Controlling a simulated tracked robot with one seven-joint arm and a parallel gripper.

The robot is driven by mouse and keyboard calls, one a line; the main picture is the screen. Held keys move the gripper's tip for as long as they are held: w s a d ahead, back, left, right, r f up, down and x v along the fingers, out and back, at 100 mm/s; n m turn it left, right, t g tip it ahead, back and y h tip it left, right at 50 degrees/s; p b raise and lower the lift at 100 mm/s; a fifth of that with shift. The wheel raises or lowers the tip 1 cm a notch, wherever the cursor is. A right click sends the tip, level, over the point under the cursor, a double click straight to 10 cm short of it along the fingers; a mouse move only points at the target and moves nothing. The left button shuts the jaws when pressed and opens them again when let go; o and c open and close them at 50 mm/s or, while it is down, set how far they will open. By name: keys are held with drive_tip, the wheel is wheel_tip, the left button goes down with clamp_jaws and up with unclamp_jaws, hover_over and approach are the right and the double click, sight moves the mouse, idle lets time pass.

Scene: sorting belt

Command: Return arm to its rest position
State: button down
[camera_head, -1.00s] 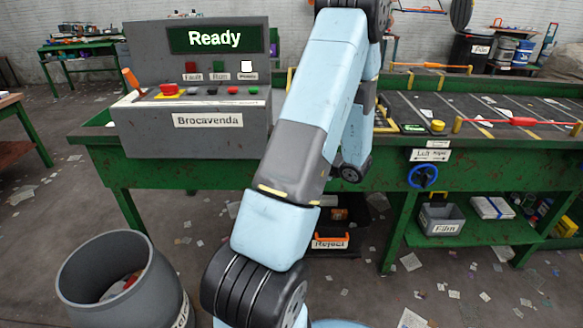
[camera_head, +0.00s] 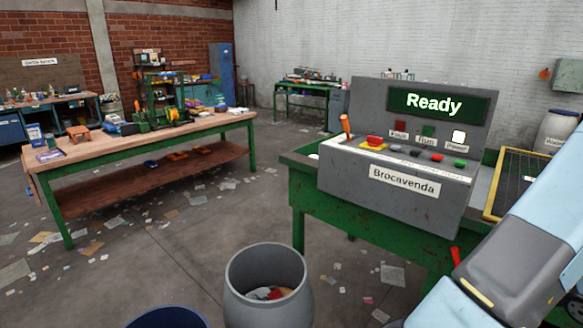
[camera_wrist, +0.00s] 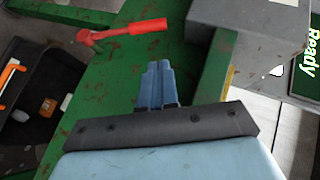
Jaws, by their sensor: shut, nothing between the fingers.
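My gripper (camera_wrist: 155,84) shows in the wrist view with its blue fingers together and nothing between them. It is over or in front of the green bench frame (camera_wrist: 120,75); I cannot tell the gap. In the head view my light-blue arm fills the lower right corner, and the gripper itself is out of that picture. The grey control panel (camera_head: 390,190) reads "Ready" and stands on the green belt bench (camera_head: 345,213), left of my arm. A corner of the panel also shows at the upper right of the wrist view (camera_wrist: 240,14).
A red handle (camera_wrist: 130,30) sticks out from the bench close to my gripper. A black bin (camera_wrist: 45,75) is at the left of the wrist view. A grey barrel (camera_head: 245,305) stands before the bench. A wooden worktable (camera_head: 100,170) is at left, with littered open floor between.

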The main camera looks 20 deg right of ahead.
drive_tip(key=w+a+r+n+g+y, duration=0.25)
drive_tip(key=w+a+r, duration=0.25)
drive_tip(key=a, duration=0.4)
drive_tip(key=w+a+r+n+g+y, duration=0.2)
drive_tip(key=w+a+r+n, duration=0.1)
drive_tip(key=w+a+r, duration=0.4)
drive_tip(key=w+a+r+n+g+y, duration=0.2)
drive_tip(key=w+a+r+n+y, duration=0.15)
drive_tip(key=a, duration=0.65)
drive_tip(key=s+a+r+n+g+h, duration=0.1)
drive_tip(key=a+r+n+g, duration=0.1)
drive_tip(key=a+r, duration=0.35)
drive_tip(key=s+a+r+n+g+h, duration=0.1)
drive_tip(key=s+a+r+g, duration=0.1)
drive_tip(key=a, duration=0.7)
drive_tip(key=s+a+r+n+t+h, duration=0.2)
drive_tip(key=s+a+r+n+h, duration=0.1)
drive_tip(key=s+a+r, duration=0.4)
drive_tip(key=shift+s+a+n+t+h, duration=0.35)
drive_tip(key=shift+s+a+h, duration=0.35)
drive_tip(key=shift+a+h, duration=0.3)
drive_tip(key=shift+a, duration=0.1)
